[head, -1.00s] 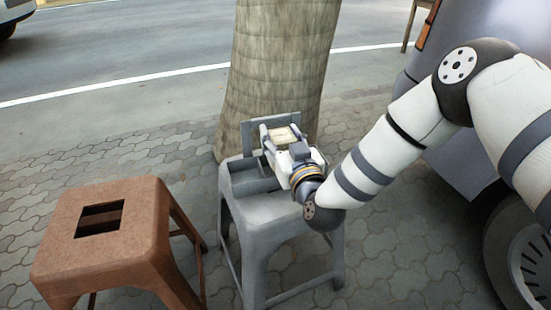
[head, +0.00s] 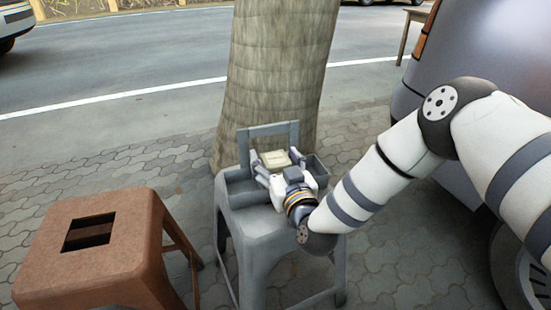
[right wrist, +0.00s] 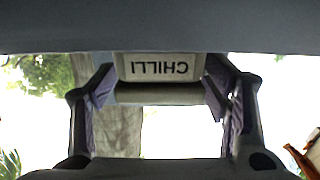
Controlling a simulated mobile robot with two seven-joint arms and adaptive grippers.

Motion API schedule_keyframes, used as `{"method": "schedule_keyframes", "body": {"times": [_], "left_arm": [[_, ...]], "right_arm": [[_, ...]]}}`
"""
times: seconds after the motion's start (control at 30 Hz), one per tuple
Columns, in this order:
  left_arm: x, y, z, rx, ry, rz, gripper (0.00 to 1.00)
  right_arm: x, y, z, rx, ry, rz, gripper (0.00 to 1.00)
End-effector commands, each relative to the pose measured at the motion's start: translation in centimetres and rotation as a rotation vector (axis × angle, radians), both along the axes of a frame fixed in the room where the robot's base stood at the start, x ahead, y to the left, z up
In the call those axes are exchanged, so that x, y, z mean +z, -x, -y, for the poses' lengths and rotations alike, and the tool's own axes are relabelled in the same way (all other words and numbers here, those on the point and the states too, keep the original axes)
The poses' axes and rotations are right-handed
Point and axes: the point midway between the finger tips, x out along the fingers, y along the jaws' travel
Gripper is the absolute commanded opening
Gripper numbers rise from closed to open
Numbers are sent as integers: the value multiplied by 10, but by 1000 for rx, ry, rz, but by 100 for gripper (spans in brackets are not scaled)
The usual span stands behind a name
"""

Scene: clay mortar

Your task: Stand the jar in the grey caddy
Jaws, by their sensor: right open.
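The grey caddy (head: 240,188) stands on a grey stool, with its upright handle frame at the back. The jar (head: 275,160) shows as a pale cream top in the middle of the caddy, below the handle bar. Its lower part is hidden by my right gripper, so I cannot tell what it rests on. In the right wrist view its CHILLI label (right wrist: 160,67) appears upside down. My right gripper (head: 278,162) is open, with one finger on either side of the jar. My left gripper is not in view.
The grey stool (head: 265,225) stands before a tree trunk (head: 275,70). A brown stool (head: 130,230) with a square hole in its seat is at the left. A vehicle (head: 480,50) is at the right. The caddy's handle rises just behind my gripper.

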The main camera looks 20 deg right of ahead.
Motion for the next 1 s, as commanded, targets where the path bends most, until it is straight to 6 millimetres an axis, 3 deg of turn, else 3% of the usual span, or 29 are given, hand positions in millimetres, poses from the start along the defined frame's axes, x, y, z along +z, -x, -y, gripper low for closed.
{"method": "schedule_keyframes", "body": {"times": [0.17, 0.4, 0.6, 1.0], "left_arm": [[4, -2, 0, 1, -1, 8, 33], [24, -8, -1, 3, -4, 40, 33], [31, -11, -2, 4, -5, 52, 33], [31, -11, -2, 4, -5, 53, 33]], "right_arm": [[4, 9, -1, 1, 1, -3, 69], [7, 73, -3, 3, 0, -2, 69], [5, 111, -4, 1, 1, -1, 69], [2, 121, -4, 0, 0, -1, 69]]}}
